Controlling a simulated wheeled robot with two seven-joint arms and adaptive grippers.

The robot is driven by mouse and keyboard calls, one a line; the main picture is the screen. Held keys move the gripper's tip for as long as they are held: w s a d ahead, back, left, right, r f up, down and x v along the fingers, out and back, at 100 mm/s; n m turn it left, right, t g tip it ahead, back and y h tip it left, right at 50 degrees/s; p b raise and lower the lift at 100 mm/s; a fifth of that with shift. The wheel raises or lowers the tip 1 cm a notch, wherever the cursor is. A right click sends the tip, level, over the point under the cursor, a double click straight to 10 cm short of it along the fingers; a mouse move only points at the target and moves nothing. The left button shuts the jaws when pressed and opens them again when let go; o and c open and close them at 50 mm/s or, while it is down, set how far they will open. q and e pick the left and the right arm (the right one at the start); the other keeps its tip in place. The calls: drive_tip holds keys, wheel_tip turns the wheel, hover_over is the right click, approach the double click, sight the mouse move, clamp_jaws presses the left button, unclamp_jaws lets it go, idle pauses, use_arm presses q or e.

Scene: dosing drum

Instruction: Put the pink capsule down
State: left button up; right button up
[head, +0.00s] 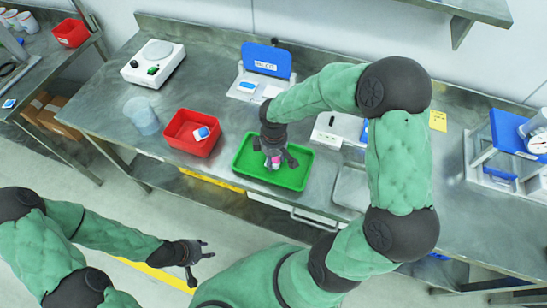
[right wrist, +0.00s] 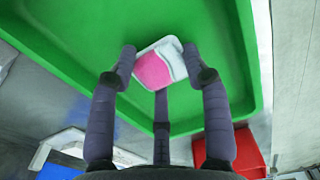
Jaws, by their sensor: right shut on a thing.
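The pink capsule (right wrist: 158,66), pink and white with rounded corners, is between the fingers of my right gripper (right wrist: 164,75), which is shut on it. In the head view the right gripper (head: 275,158) points down over the green tray (head: 246,173), and a bit of pink shows between its fingers. The green tray (right wrist: 75,32) fills most of the right wrist view behind the capsule. I cannot tell whether the capsule touches the tray floor. My left gripper (head: 202,260) is open and empty, in front of the bench and away from the tray.
A red bin (head: 182,133) holding a blue and white item (head: 201,133) stands left of the tray. A clear beaker (head: 142,117) and a white scale (head: 152,62) are further left. A blue-lidded device (head: 266,60) stands behind the tray. A yellow note (head: 438,120) lies to the right.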

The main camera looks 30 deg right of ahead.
sight(274, 159)
drive_tip(key=shift+f, duration=0.15)
drive_tip(key=o, duration=0.9)
drive_tip(key=shift+c, duration=0.2)
drive_tip(key=shift+r, duration=0.2)
wheel_tip(274, 159, up, 12)
drive_tip(key=p, duration=0.3)
drive_tip(key=shift+f, duration=0.1)
